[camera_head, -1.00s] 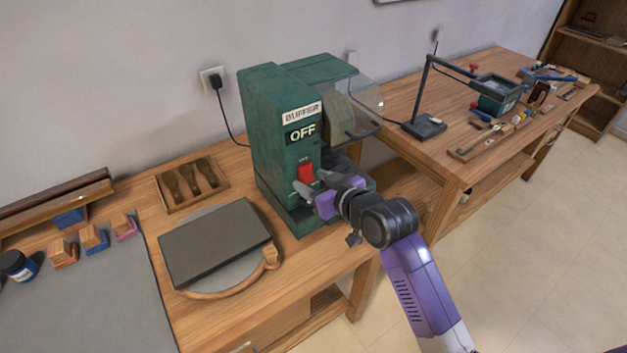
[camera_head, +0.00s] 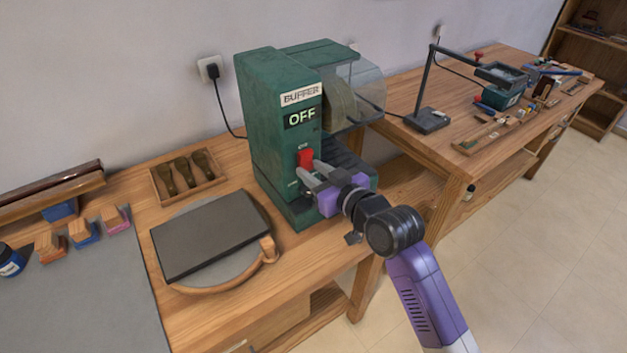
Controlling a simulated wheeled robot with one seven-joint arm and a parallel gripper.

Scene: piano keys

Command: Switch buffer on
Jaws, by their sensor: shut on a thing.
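The green buffer machine (camera_head: 275,115) stands on the wooden bench. Its front bears a "BUFFER" label (camera_head: 301,95) and a sign (camera_head: 302,118) that reads "OFF". Below the sign is a red switch (camera_head: 305,158). My gripper (camera_head: 312,176) comes in from the right, with its fingertips at the lower part of the switch. The fingers are shut on the switch, and they partly hide its lower end. The buffing wheel (camera_head: 341,103) sits behind a clear guard at the machine's right.
A dark slab (camera_head: 212,235) on a round board lies left of the machine. Behind it is a wooden tray (camera_head: 187,177) with several tools. A grey mat (camera_head: 85,300) lies at far left. A second bench (camera_head: 440,155) with a lamp (camera_head: 432,120) stands at right.

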